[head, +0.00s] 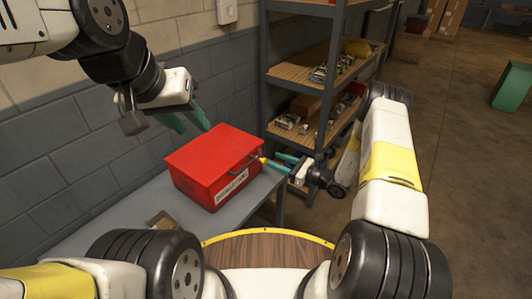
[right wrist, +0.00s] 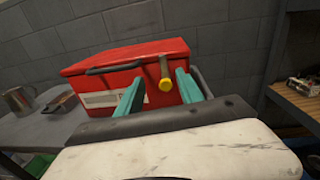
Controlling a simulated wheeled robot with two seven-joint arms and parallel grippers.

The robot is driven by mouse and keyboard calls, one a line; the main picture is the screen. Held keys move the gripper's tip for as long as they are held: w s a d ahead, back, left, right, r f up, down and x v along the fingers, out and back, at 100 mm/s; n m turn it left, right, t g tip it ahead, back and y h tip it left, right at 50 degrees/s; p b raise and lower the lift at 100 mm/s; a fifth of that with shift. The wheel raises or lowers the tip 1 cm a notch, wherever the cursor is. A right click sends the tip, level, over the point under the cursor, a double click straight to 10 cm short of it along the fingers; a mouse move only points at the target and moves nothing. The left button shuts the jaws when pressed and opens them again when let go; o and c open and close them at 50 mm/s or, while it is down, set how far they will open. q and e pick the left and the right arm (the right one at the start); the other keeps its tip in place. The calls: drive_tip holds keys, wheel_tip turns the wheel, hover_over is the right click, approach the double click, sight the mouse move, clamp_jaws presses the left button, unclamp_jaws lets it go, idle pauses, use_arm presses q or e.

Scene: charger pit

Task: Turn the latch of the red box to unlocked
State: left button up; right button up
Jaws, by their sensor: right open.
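The red box (head: 212,160) stands with its lid shut on a grey table by the wall; it also shows in the right wrist view (right wrist: 110,62). Its latch (right wrist: 164,74) is a short bar with a yellow end on the front, right of the black handle (right wrist: 114,68). The latch bar looks nearly upright. My right gripper (right wrist: 160,80) is open, its teal fingers on either side of the latch; I cannot tell if they touch it. My left gripper (head: 197,128) hangs above the box's back left, its fingers apart and empty.
The grey table (head: 118,208) also holds a metal mug (right wrist: 18,101) left of the box. A shelf unit (head: 313,80) with loose parts stands right of the table, close behind my right gripper. The floor (head: 465,160) on the right is mostly clear.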

sight(265, 161)
drive_tip(key=shift+m+t+h, duration=0.4)
drive_tip(key=shift+m+t, duration=0.2)
drive_tip(key=shift+m, duration=0.2)
drive_tip(key=w+a+f, duration=0.2)
drive_tip(key=a, duration=0.1)
drive_tip(key=w+a+f, duration=0.1)
drive_tip(key=w+a, duration=0.1)
drive_tip(key=shift+a+f, duration=0.1)
drive_tip(key=shift+a, duration=0.05)
drive_tip(key=shift+c, duration=0.2)
clamp_jaws()
